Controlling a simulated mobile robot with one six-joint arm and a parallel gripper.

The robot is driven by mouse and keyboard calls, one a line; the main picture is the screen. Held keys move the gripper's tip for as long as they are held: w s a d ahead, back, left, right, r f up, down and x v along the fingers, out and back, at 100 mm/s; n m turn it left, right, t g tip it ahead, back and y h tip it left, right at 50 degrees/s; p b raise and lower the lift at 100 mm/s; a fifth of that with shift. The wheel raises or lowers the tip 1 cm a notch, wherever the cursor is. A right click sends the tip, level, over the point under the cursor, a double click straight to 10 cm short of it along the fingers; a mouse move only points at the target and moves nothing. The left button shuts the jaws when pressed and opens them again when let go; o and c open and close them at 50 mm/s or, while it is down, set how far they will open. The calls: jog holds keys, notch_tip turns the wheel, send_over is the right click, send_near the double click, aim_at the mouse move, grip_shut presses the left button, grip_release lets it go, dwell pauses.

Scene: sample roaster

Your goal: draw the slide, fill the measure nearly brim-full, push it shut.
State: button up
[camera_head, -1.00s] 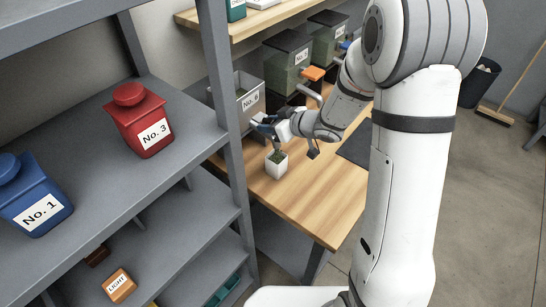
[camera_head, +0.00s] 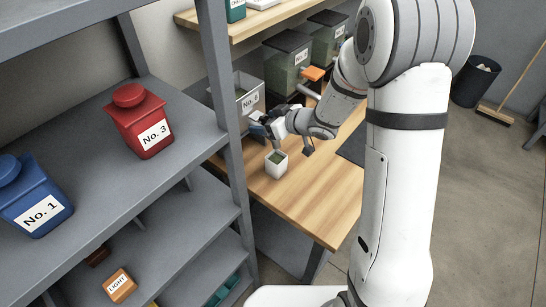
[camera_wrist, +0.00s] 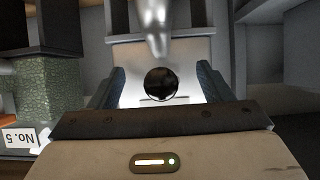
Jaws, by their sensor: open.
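The white measure (camera_head: 280,169) stands upright on the wooden bench, with green beans visible inside; its exact fill level is too small to tell. My gripper (camera_head: 259,126) is above and just behind it, at the front of the grey bin No. 6 (camera_head: 248,105). In the wrist view my gripper (camera_wrist: 160,85) has its two blue-padded fingers apart. A dark round knob or opening (camera_wrist: 161,84) shows between them against a pale plate, with a metal bar (camera_wrist: 155,25) beyond. My gripper largely hides the slide of bin No. 6 in the head view.
A grey shelf post (camera_head: 225,90) is close left. The bench (camera_head: 310,200) is clear in front of the measure.

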dwell(0.4)
jog(key=p+v, duration=0.4)
jog(key=v, duration=0.4)
dwell(0.5)
